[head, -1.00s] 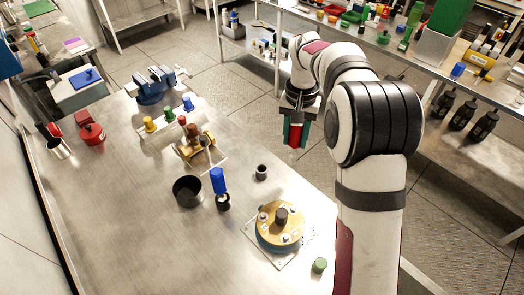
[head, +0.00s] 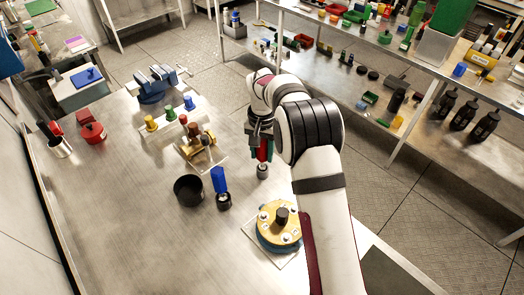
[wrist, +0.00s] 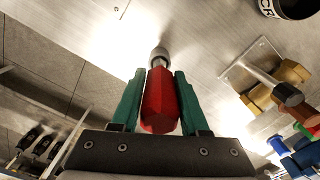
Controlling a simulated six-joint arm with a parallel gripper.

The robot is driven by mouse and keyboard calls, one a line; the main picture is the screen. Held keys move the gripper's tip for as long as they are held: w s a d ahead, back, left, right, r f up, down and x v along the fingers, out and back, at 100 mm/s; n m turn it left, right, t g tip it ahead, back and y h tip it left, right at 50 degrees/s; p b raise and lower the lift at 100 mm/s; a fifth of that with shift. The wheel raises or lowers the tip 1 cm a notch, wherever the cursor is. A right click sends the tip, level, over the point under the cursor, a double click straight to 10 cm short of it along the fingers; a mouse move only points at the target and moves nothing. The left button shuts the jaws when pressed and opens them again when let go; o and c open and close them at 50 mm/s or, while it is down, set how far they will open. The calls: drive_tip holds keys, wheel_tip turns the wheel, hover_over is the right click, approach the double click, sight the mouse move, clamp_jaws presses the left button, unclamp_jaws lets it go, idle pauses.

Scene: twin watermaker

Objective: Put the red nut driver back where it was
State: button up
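The red nut driver (head: 262,150) is upright between the green fingers of my gripper (head: 263,157), which is shut on its handle. It also shows in the wrist view (wrist: 159,102), with a grey round end piece (wrist: 160,53) beyond the handle. The small dark holder (head: 262,172) on the bench is directly below the driver in the head view. I cannot tell whether the driver's lower end is inside it or just above it. A blue driver (head: 218,180) stands in a similar dark holder (head: 224,203) to the left.
A black cup (head: 188,190) stands left of the blue driver. A brass valve piece (head: 200,148) on a plate is behind it. A round yellow-and-blue housing (head: 280,225) sits on a plate in front, near my arm. A blue vise (head: 155,85) is farther back. The front-left bench is clear.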

drive_tip(key=o, duration=0.3)
wheel_tip(320, 180, up, 12)
drive_tip(key=shift+r, duration=0.2)
drive_tip(key=s+d+r+m, duration=0.1)
drive_tip(key=s+d+r, duration=0.15)
drive_tip(key=s, duration=0.55)
drive_tip(key=s+d+r+y, duration=0.1)
drive_tip(key=s+d+r, duration=0.15)
drive_tip(key=s, duration=0.55)
drive_tip(key=s+d+r+m, duration=0.1)
drive_tip(key=s+d, duration=0.2)
drive_tip(key=s, duration=0.5)
drive_tip(key=shift+m+y, duration=0.3)
drive_tip(key=shift+y, duration=0.1)
drive_tip(key=s+f, duration=0.1)
drive_tip(key=s, duration=0.3)
drive_tip(key=s+f, duration=0.2)
drive_tip(key=s, duration=0.2)
drive_tip(key=s+f, duration=0.2)
drive_tip(key=s, duration=0.2)
drive_tip(key=shift+s+d+f, duration=0.1)
drive_tip(key=shift+s+d, duration=0.1)
drive_tip(key=shift+s, duration=0.05)
